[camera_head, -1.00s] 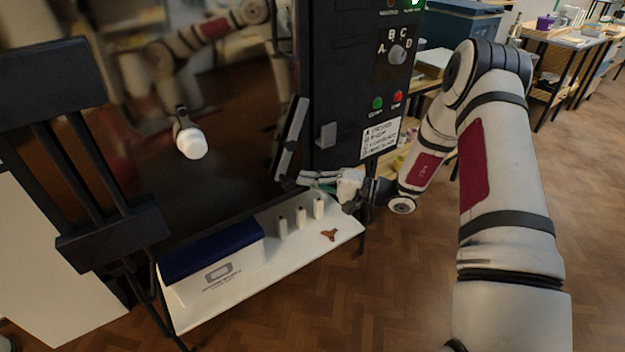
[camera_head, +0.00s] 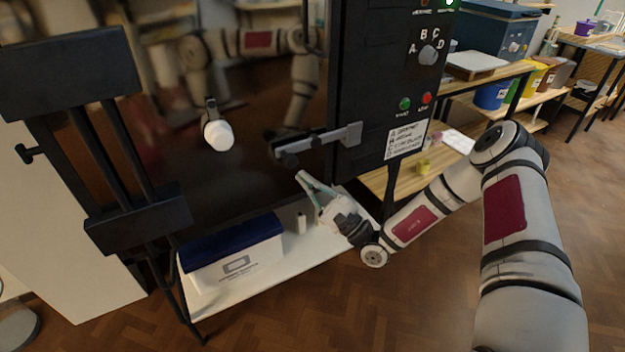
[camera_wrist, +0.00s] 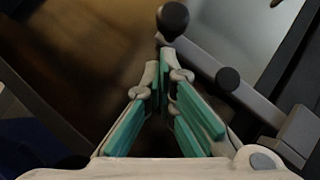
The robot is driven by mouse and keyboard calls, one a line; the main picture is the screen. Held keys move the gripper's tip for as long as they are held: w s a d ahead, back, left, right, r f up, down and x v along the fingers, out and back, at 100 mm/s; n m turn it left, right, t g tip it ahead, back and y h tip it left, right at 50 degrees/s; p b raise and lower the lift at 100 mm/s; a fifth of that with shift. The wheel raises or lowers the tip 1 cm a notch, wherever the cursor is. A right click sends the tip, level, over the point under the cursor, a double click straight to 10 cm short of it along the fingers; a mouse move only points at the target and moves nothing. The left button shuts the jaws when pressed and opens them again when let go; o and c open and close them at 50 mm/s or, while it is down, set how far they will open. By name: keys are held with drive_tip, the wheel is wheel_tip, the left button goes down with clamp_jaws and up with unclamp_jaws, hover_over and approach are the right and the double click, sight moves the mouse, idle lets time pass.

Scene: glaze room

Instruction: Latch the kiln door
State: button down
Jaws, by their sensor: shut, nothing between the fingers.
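The kiln door (camera_head: 150,90) is the dark glossy panel at left in the head view, with a white-ended handle (camera_head: 217,134). It looks closed against the black kiln body (camera_head: 367,75). The grey latch bar (camera_head: 315,142) lies nearly level across the door's right edge, its right end at the bracket (camera_head: 351,135) on the body. I cannot tell how fully it is seated. My gripper (camera_head: 302,177) is shut and empty, just below the bar's left part. In the wrist view the teal fingertips (camera_wrist: 164,62) are beside the bar (camera_wrist: 205,65) and its black knobs (camera_wrist: 228,79).
Below the door, a white shelf (camera_head: 225,287) carries a blue-lidded box (camera_head: 235,255) and a small white post (camera_head: 302,223). The control panel (camera_head: 428,55) is above right. A wooden shelf unit (camera_head: 385,181) stands behind my arm. Floor at front is clear.

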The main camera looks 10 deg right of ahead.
drive_tip(key=shift+s+a+r+m+t+p, duration=0.15)
drive_tip(key=shift+a+r+m+t+p, duration=0.45)
drive_tip(key=shift+m, duration=0.4)
drive_tip(key=shift+r, duration=0.15)
drive_tip(key=w+f+b+v, duration=0.1)
drive_tip(key=f+b+v, duration=0.1)
drive_tip(key=v, duration=1.1)
drive_tip(key=shift+w+a, duration=0.2)
drive_tip(key=shift+w, duration=0.05)
